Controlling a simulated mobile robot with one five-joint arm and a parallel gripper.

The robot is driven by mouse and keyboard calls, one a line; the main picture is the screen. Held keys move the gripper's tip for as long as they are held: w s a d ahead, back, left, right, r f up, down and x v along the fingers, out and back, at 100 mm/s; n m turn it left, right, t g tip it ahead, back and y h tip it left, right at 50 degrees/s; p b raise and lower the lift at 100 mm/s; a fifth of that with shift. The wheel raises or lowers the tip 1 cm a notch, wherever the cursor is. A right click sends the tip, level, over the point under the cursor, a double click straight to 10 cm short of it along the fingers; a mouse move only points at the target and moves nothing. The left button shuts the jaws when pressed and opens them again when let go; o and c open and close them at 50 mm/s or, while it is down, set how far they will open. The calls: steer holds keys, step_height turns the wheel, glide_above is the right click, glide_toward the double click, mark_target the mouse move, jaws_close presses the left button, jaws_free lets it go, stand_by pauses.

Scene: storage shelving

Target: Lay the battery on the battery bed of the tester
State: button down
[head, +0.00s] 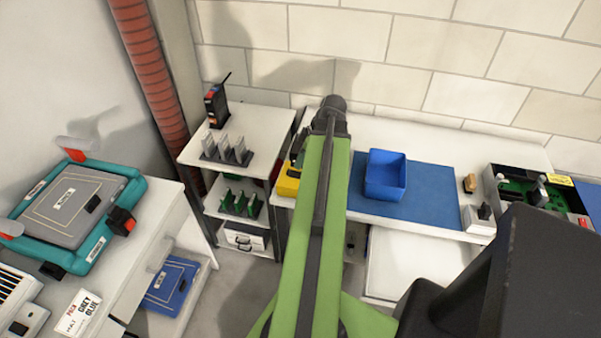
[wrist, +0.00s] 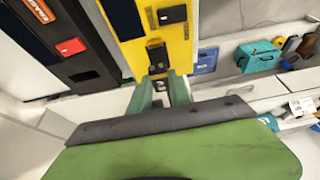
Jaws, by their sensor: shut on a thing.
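In the wrist view my gripper (wrist: 161,80) is shut on a small dark block between its green fingers, which I take to be the battery (wrist: 158,70). In the head view the yellow tester (head: 288,185) shows only in part, left of my green arm. The gripper and battery are hidden there behind the arm.
A blue bin (head: 385,174) stands on a blue mat (head: 430,198) right of my arm. A shelf rack (head: 255,135) with slotted holders stands left. A black case with green boards (head: 520,190) lies far right. In the wrist view a dark unit (wrist: 75,65) flanks the yellow one.

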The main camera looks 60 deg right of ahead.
mark_target(299, 175)
steer(key=shift+w+a+f, duration=0.2)
steer(key=shift+w, duration=0.1)
step_height(299, 175, down, 4)
steer(key=b, duration=0.4)
steer(key=shift+f, duration=0.2)
steer(key=shift+r, duration=0.25)
steer(key=shift+f, duration=0.2)
steer(key=c, duration=1.2)
jaws_free()
